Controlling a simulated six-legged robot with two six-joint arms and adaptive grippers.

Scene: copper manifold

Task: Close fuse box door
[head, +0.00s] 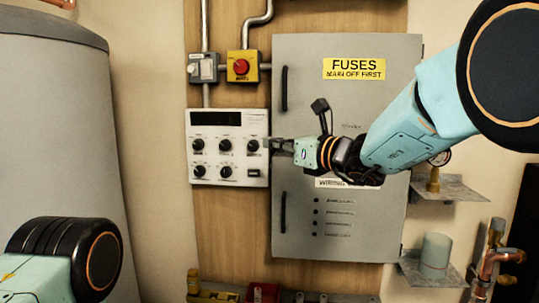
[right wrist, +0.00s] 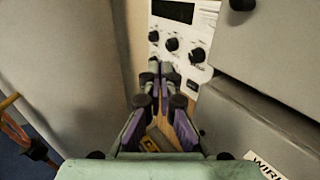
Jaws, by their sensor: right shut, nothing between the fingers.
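The grey fuse box door (head: 350,100) with a yellow FUSES label is on the wall in the middle of the head view. It has a dark upright handle (head: 284,88) at its left edge. It looks flush or nearly so; I cannot tell whether it is fully shut. My right arm hides part of its lower right. My right gripper (head: 272,144) is shut and empty, in front of the door's left edge beside the white control panel. In the right wrist view its fingers (right wrist: 155,70) are together, left of the grey door (right wrist: 280,45). My left gripper is out of view.
A lower grey door (head: 345,235) with a WIRING label is below. The white control panel (head: 230,120) with black knobs is left of the box. A red button on a yellow box (head: 242,67) is above. A large grey tank (head: 55,130) stands left. Small shelves (head: 450,188) are right.

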